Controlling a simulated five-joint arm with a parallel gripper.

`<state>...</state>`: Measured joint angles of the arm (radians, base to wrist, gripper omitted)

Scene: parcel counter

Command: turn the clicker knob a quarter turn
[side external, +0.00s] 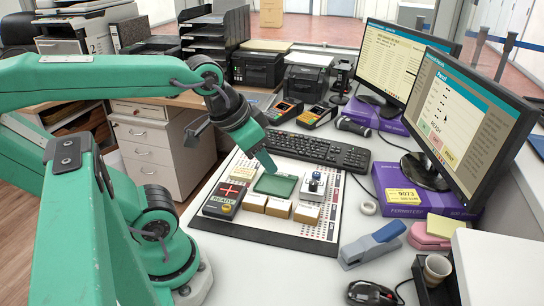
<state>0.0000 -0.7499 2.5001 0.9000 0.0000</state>
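What looks like the clicker knob (315,184) is a small grey knob with a dark blue part, on a square pale base. It stands upright at the right part of a dotted white board (333,208) with a dark edge. Which way the knob points is too small to tell. My gripper (268,166) points down over the green square pad (276,185) on the board, to the left of the knob and apart from it. Its fingers overlap from this side, so their opening is hidden. I see nothing held in it.
A dark box with a red cross (224,200) and several tan blocks (279,207) sit along the board's front. A keyboard (318,150) lies behind the board. Two monitors (468,125) stand further right.

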